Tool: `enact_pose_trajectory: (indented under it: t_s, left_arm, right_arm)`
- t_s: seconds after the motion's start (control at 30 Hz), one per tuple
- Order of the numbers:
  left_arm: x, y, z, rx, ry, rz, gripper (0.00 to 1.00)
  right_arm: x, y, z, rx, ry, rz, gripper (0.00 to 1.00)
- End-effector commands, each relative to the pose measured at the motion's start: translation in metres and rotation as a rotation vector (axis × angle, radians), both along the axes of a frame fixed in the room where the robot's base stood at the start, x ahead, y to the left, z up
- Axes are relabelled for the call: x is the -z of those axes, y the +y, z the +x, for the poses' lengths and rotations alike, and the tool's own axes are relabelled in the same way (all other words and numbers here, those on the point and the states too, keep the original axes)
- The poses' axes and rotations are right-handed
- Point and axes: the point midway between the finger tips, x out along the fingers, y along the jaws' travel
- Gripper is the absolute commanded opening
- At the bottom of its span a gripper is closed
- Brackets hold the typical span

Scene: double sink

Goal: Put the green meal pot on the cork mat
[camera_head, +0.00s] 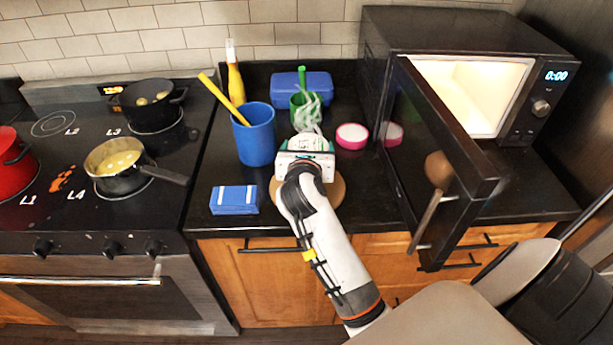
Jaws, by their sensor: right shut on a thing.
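The green meal pot (308,143) is at the middle of the counter, with a green rim, pale contents and wisps of steam above it. My right gripper (305,157) is shut on its near side; the gripper and wrist hide most of the pot's body. The cork mat (337,191) is a round tan disc, partly hidden under my right gripper and wrist. The pot appears over or just behind the mat's far part; I cannot tell whether it touches it. My left gripper is not in view.
A blue cup (254,140) with a yellow stick is left of the pot, with a blue sponge-like block (234,200) in front. A green cup (300,101) and blue box (301,84) stand behind. A pink-rimmed dish (351,136) and the open microwave door (437,165) are right.

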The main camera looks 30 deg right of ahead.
Motion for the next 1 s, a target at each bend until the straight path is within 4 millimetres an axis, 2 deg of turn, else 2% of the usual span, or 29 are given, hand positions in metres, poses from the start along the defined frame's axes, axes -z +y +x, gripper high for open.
enact_pose_trajectory:
  t_s: [0.1, 0.2, 0.33, 0.5, 0.9, 0.93, 1.0]
  left_arm:
    - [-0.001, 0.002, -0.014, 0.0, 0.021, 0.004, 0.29]
    - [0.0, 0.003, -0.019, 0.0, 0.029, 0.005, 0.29]
    - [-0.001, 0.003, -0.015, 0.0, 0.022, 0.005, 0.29]
    - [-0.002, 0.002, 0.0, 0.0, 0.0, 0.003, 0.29]
    - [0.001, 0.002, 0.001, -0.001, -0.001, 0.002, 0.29]
    - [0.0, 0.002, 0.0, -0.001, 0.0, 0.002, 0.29]
    - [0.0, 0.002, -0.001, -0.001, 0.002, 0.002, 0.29]
  right_arm:
    - [0.018, 0.0, 0.0, -0.002, 0.0, -0.003, 0.48]
    - [0.026, 0.0, 0.0, -0.002, -0.003, -0.003, 0.48]
    - [0.044, 0.0, 0.0, -0.005, 0.001, -0.003, 0.48]
    - [0.062, 0.0, 0.0, -0.004, -0.003, -0.002, 0.48]
    - [0.068, 0.001, 0.001, -0.004, -0.005, -0.001, 0.48]
    - [0.068, 0.001, 0.0, -0.004, -0.002, 0.0, 0.85]
    - [0.068, 0.001, 0.0, -0.004, -0.002, 0.0, 0.97]
